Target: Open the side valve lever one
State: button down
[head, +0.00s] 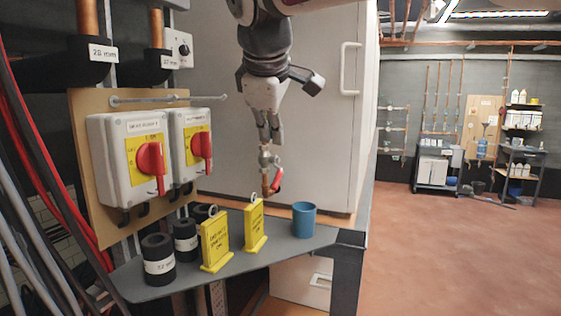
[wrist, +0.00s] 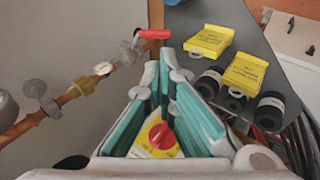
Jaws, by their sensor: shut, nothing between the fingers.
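A valve with a red lever (head: 276,180) sits on a copper pipe beside the large light-grey cabinet. In the head view the lever hangs down at a slant from the valve body (head: 264,160). My gripper (head: 271,138) points down just above the valve, its fingertips close to the valve body. In the wrist view the red lever (wrist: 153,34) lies just beyond the fingertips (wrist: 170,65). The fingers are together with nothing between them. I cannot tell whether the fingertips touch the valve or lever.
A grey shelf (head: 300,242) below holds a blue cup (head: 304,219), two yellow signs (head: 214,245) and several black rolls (head: 158,262). Two switch boxes with red handles (head: 151,160) are on a board at left. The cabinet (head: 315,120) stands close behind. Open floor lies right.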

aim_at(277, 184)
jog(key=p+x, duration=0.2)
jog(key=x, duration=1.2)
jog(key=shift+w+f+t+b, duration=0.1)
jog(key=shift+f+t+b, duration=0.55)
jog(key=shift+b, duration=0.35)
jog(key=shift+w+d+f+t+h+b, duration=0.1)
jog(key=shift+f+t+h+b, duration=0.15)
jog(key=shift+f+t+b, duration=0.25)
jog(key=shift+w+d+f+t+h+b, duration=0.15)
jog(key=shift+t+h+b, duration=0.15)
jog(key=shift+b, duration=0.35)
jog(key=shift+w+d+f+b, duration=0.2)
jog(key=shift+w+f+b, duration=0.6)
jog(key=shift+b, duration=0.45)
jog(key=shift+w+d+f+b, duration=0.25)
jog(key=shift+w+f+b, duration=0.5)
jog(key=shift+b, duration=0.5)
jog(key=shift+f, duration=0.1)
